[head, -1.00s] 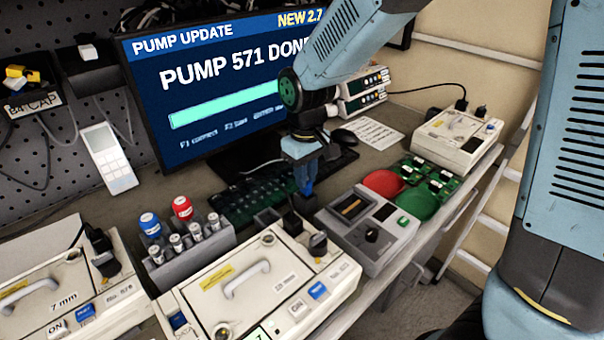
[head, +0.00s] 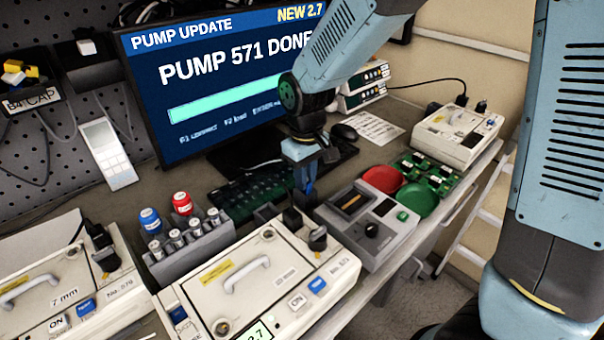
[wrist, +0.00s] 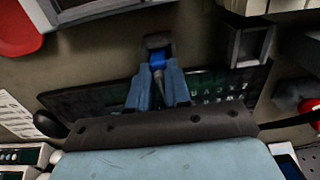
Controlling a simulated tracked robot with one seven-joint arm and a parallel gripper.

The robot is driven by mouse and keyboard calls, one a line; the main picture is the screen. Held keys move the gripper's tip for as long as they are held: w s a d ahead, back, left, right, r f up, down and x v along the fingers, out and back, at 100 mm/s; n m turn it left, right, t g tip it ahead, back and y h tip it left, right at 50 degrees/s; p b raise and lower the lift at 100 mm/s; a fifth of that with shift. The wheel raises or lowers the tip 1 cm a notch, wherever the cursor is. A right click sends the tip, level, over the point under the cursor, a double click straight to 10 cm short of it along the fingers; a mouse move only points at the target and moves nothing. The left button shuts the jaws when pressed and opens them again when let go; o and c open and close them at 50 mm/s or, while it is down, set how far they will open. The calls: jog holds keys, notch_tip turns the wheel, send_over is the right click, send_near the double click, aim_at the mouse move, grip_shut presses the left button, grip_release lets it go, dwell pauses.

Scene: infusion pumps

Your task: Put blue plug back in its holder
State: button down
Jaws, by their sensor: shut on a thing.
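My gripper (wrist: 157,82) points down over the desk, shut on the blue plug (wrist: 157,60). The plug's blue body shows between the fingertips in the wrist view, with a grey part behind it. In the head view my gripper (head: 306,192) is between the keyboard and the grey device, and its fingers mostly hide the plug.
A cream pump (head: 285,272) with black connectors stands close in front of my gripper. The grey device (head: 352,238), red dish (head: 382,180) and green dish (head: 417,201) are to the right. A rack (head: 185,255) of vials is left, the keyboard (head: 240,188) behind.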

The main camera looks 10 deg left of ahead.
jog(key=c, duration=1)
grip_release()
jog(key=shift+r, duration=3.5)
